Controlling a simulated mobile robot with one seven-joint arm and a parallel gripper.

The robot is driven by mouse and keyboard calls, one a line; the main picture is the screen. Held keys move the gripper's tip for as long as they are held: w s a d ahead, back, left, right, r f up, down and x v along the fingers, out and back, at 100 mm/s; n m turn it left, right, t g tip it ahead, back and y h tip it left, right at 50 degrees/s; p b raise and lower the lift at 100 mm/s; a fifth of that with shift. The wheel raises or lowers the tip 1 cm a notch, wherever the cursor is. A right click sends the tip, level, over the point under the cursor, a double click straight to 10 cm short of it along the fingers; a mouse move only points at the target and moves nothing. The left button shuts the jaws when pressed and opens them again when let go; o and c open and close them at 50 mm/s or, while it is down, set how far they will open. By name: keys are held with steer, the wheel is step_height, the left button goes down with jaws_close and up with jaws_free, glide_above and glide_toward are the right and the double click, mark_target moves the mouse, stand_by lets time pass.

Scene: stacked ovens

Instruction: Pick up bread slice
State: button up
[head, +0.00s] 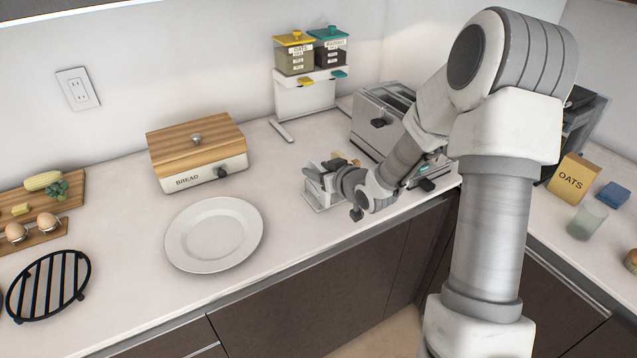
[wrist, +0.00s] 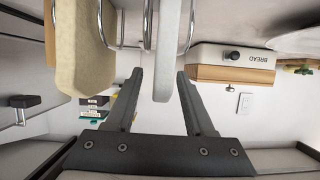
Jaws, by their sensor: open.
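In the head view the rack (head: 322,198) sits on the counter, with a little bread (head: 341,160) showing behind my wrist. My gripper (wrist: 160,75) is open. Its two fingers are on either side of the first slice's edge, with gaps visible on both sides. The second slice is outside the fingers. My arm hides much of the rack in the head view.
A toaster (head: 378,124) stands close behind and right of the rack. A white plate (head: 214,234) and a bread box (head: 200,172) are to the left. A dispenser stand (head: 303,96) is at the back wall. The counter's front edge runs close by.

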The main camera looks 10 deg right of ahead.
jaws_close()
steer(key=shift+r, duration=0.1)
